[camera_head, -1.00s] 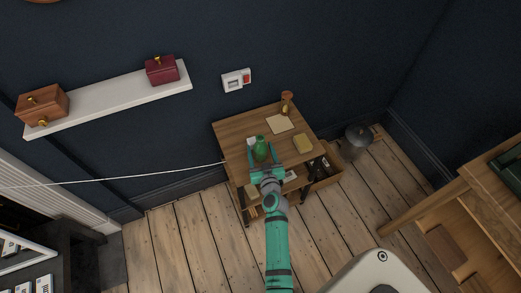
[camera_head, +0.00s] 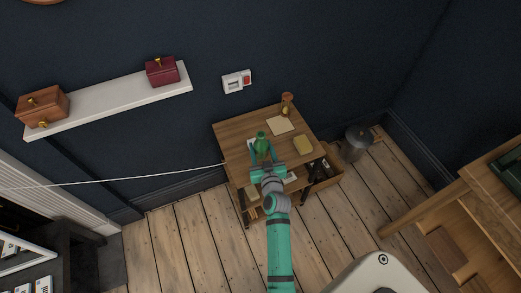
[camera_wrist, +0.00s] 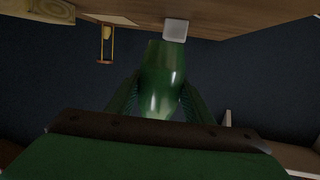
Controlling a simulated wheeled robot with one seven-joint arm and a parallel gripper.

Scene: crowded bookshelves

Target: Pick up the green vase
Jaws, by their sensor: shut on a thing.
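The green vase (camera_head: 262,143) is at the small wooden table, near its front left part in the head view. My gripper (camera_head: 262,155) is around it, with one finger on each side. In the wrist view the glossy vase (camera_wrist: 160,80) fills the middle, between the two dark ribbed fingers of my gripper (camera_wrist: 158,100). The fingers are shut on the vase. Its lower part is hidden behind the gripper body in the wrist view. I cannot tell whether its base touches the tabletop.
The wooden table (camera_head: 235,131) also holds an hourglass-like object (camera_head: 287,104), a paper sheet (camera_head: 280,125) and a yellow block (camera_head: 303,145). A grey bin (camera_head: 357,141) stands right of the table. A white shelf (camera_head: 115,98) with two boxes is on the wall. A white cord runs leftward.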

